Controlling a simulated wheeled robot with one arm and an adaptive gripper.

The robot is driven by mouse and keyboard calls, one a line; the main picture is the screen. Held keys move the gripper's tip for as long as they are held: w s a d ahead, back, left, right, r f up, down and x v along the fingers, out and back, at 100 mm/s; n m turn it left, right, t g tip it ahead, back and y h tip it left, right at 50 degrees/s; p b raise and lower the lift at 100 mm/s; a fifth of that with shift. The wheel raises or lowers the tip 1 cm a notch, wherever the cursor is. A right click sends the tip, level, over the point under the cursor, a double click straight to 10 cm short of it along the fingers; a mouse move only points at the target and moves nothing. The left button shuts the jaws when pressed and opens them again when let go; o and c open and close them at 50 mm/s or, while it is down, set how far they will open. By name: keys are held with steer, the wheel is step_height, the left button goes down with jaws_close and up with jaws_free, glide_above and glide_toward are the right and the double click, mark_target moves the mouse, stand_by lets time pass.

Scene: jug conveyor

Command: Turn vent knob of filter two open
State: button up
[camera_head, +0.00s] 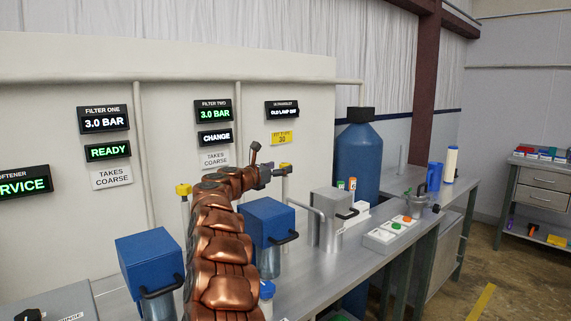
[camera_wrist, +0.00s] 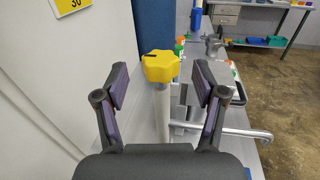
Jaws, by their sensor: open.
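A yellow lobed knob (camera_wrist: 160,66) tops a pale upright post in the wrist view, with a short black mark on its top. It lies ahead of and between the open fingers of my gripper (camera_wrist: 160,82), with gaps on both sides. In the head view my gripper (camera_head: 264,174) is just left of this yellow knob (camera_head: 284,169), right of and above filter two's blue housing (camera_head: 270,222). The filter two panel (camera_head: 212,110) on the wall reads 3.0 BAR, with CHANGE below. The fingers are small and partly hidden in the head view.
Another yellow knob (camera_head: 183,189) stands left of my arm, near another blue housing (camera_head: 150,262). A grey metal box (camera_head: 328,218) with a pipe stands right of filter two. A blue tank (camera_head: 358,160) is behind. The wall (camera_wrist: 50,85) is close on the left.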

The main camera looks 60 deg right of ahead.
mark_target(281, 167)
steer(key=d, duration=0.1)
steer(key=d+p, duration=0.1)
steer(key=shift+s+d+r, duration=0.15)
steer(key=shift+d, duration=0.15)
steer(key=shift+d+p, duration=0.3)
steer(key=shift+d, duration=0.3)
steer(key=c, duration=1.2)
